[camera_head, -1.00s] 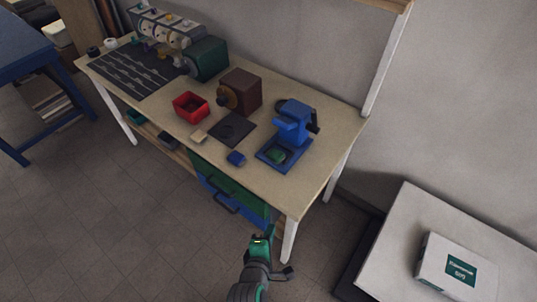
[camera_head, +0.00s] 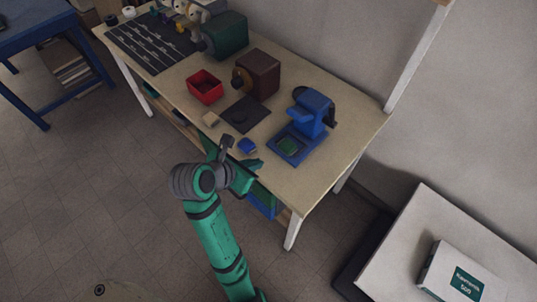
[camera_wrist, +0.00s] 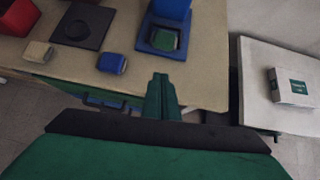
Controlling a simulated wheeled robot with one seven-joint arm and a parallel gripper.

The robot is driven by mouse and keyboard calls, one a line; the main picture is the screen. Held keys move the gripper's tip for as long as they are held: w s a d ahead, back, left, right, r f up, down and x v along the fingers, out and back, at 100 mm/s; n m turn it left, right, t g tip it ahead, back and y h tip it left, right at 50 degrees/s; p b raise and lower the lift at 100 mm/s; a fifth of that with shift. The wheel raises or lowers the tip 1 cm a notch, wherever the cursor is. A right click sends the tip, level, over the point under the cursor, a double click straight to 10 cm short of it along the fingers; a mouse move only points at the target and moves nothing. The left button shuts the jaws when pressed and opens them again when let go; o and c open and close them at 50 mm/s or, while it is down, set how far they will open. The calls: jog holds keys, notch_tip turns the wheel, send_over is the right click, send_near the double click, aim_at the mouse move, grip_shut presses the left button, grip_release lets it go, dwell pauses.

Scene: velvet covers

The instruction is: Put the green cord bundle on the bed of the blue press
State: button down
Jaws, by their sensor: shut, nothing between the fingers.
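The blue press (camera_head: 311,113) stands at the right end of the workbench, and it also shows at the top of the wrist view (camera_wrist: 168,10). A dark green bundle (camera_head: 288,146) lies on its flat blue bed (camera_head: 302,153). The same green bundle shows in the wrist view (camera_wrist: 164,40), inside the bed's outline. My gripper (camera_head: 258,163) is at the bench's front edge, in front of the press and apart from the bundle. In the wrist view its green fingers (camera_wrist: 160,78) are together and empty.
A small blue block (camera_head: 246,145) lies near the bench's front edge, close to my gripper. A beige block (camera_head: 210,119), a dark plate (camera_head: 244,114), a red bin (camera_head: 205,87) and a brown machine (camera_head: 260,75) stand further left. A white box (camera_head: 453,272) lies on the right table.

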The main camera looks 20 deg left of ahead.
send_near(282, 151)
jog(key=f, duration=0.3)
jog(key=shift+s+f, duration=0.3)
jog(key=w, duration=0.3)
jog(key=shift+d+f, duration=0.1)
jog(key=shift+d, duration=0.3)
jog(key=shift+w+d, duration=0.25)
jog(key=shift+w, duration=0.4)
jog(key=shift+a, duration=0.1)
